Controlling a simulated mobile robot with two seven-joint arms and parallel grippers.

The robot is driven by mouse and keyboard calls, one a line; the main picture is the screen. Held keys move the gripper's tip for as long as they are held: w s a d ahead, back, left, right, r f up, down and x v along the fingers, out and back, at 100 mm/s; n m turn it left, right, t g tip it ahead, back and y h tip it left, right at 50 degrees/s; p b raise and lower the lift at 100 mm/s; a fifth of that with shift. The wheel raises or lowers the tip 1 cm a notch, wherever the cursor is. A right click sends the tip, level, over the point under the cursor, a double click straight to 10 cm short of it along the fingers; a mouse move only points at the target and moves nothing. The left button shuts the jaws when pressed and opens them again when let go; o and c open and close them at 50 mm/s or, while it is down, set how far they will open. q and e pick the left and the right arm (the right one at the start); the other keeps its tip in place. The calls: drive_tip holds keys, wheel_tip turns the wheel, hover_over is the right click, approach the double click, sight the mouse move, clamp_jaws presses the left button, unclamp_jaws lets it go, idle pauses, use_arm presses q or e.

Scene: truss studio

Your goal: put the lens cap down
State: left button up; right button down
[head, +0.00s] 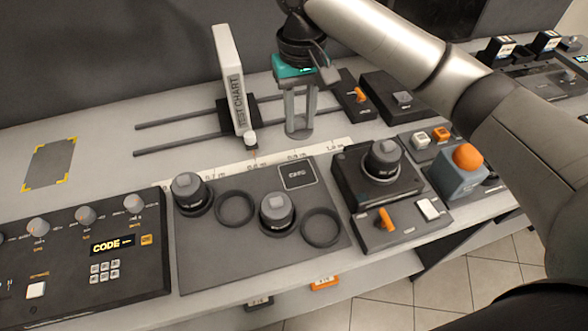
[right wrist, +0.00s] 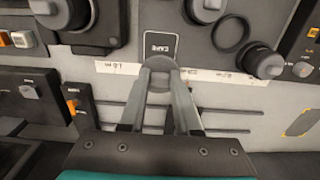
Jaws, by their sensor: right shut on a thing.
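My right gripper (head: 299,122) points down over the rear of the bench, behind the ruler strip. It is shut on a grey lens cap (right wrist: 157,82), which shows between the fingertips in the right wrist view. In the head view the fingers largely hide the cap. A dark square pad with a pale outline and lettering, apparently "CAPS" (head: 297,174), lies in front of the gripper, on the dark lens board. It also shows just beyond the fingertips in the right wrist view (right wrist: 161,46). My left gripper is not in view.
The lens board (head: 215,255) holds two upright lenses (head: 187,190) and two empty rings (head: 236,208). A white test chart (head: 229,80) stands on rails left of the gripper. A black box with a lens (head: 382,160) and an orange-domed button (head: 467,157) stand right.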

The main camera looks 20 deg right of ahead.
drive_tip(key=b, duration=0.1)
hover_over(299, 176)
wheel_tip(299, 176, down, 8)
drive_tip(key=shift+f, duration=0.55)
wheel_tip(299, 176, down, 5)
drive_tip(key=shift+b, duration=0.85)
drive_tip(key=shift+f, duration=0.15)
drive_tip(key=c, duration=0.6)
unclamp_jaws()
wheel_tip(299, 176, up, 12)
drive_tip(key=p, duration=0.2)
drive_tip(key=shift+a+p, duration=0.1)
drive_tip(key=shift+p, duration=0.3)
